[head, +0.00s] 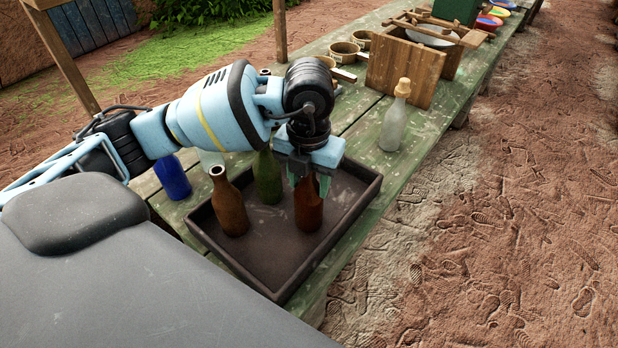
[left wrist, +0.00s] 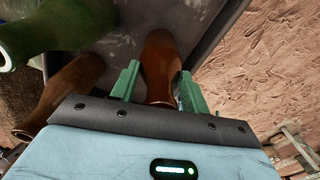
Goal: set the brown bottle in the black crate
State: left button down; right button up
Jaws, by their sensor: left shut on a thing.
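My left gripper (head: 311,184) points down over the right part of the black crate (head: 275,293). It is shut on a brown bottle (head: 308,212), which is upright inside the crate's walls. The bottle's base is at or close to the crate floor; I cannot tell if it touches. In the left wrist view the brown bottle (left wrist: 160,62) sits between the green fingers (left wrist: 159,88). A second brown bottle (head: 230,207) stands in the crate to the left. My right gripper is not in view.
A green bottle (head: 267,178) stands in the crate between the brown ones, farther back. A blue bottle (head: 173,178) stands left of the crate. A pale corked bottle (head: 394,125) and a wooden box (head: 404,72) are farther along the green table (head: 358,135).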

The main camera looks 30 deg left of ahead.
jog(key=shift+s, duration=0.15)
pick_arm(q)
jog(key=c, duration=1.1)
grip_release()
jog(key=o, duration=0.4)
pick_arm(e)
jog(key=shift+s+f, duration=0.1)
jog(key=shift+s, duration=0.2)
pick_arm(q)
notch_tip(320, 180, up, 12)
jog(key=shift+r+p, duration=0.1)
jog(key=shift+p, duration=0.45)
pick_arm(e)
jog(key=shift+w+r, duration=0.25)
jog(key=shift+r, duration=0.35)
pick_arm(q)
jog(key=shift+d, duration=0.1)
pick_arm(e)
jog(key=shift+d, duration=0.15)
